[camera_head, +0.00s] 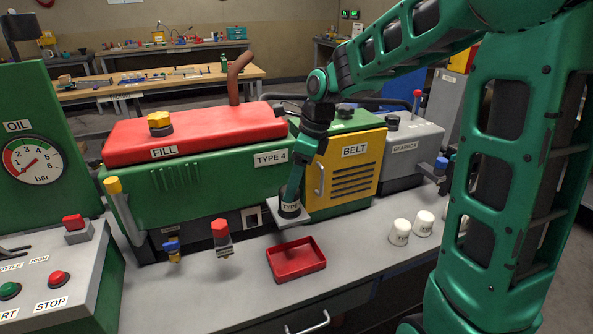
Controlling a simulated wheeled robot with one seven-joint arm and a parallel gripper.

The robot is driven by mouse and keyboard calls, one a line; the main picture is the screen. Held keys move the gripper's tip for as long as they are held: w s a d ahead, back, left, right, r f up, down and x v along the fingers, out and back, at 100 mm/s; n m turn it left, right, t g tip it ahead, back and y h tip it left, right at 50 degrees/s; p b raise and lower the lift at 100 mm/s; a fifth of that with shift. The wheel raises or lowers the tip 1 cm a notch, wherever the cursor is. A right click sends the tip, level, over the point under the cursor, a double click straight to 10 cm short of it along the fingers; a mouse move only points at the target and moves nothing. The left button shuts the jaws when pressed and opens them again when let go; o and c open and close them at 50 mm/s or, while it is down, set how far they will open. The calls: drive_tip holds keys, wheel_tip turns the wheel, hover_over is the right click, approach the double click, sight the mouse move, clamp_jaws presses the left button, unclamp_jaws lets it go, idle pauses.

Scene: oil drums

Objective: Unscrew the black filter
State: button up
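A red open tray (297,262) sits empty on the grey bench below the filter. White cylinders with labels (400,231) stand to the right. A red-topped plug (222,238) and a blue valve (172,250) project at the left. The bench front is mostly clear.

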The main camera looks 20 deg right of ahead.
drive_tip(key=shift+x, duration=3.1)
drive_tip(key=shift+c, duration=0.3)
drive_tip(key=c, duration=1.2)
drive_tip(key=n+g, duration=0.1)
drive_tip(key=n, duration=0.4)
drive_tip(key=shift+c, duration=0.2)
drive_tip(key=shift+r+n+g+y, duration=0.1)
drive_tip(key=shift+n+g+y, duration=0.2)
drive_tip(key=shift+n, duration=0.4)
drive_tip(key=shift+d, duration=0.1)
